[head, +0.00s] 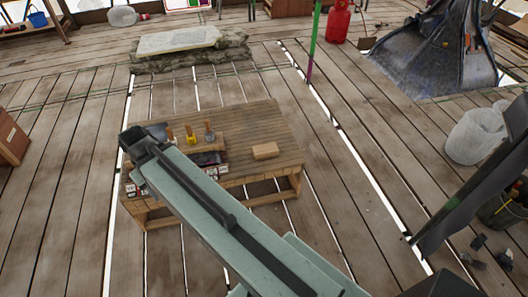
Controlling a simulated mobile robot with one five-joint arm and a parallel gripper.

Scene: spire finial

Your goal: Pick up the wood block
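The wood block (265,151) is a small, light brown block. It lies on the right half of a low wooden workbench (255,123), close to the front edge, with clear bench top around it. My pale green arm reaches from the bottom right up to the left end of the bench, left of the block, and covers part of the bench front. My gripper's fingers cannot be made out; they are hidden or out of view. Nothing of mine is seen touching the block.
Several small tools with wooden handles (209,130) stand on the bench's left half. Behind is a stone slab (178,40). A green and purple pole (313,45), a red gas cylinder (339,22) and a whitish bin (476,136) stand to the right. The plank floor has open gaps.

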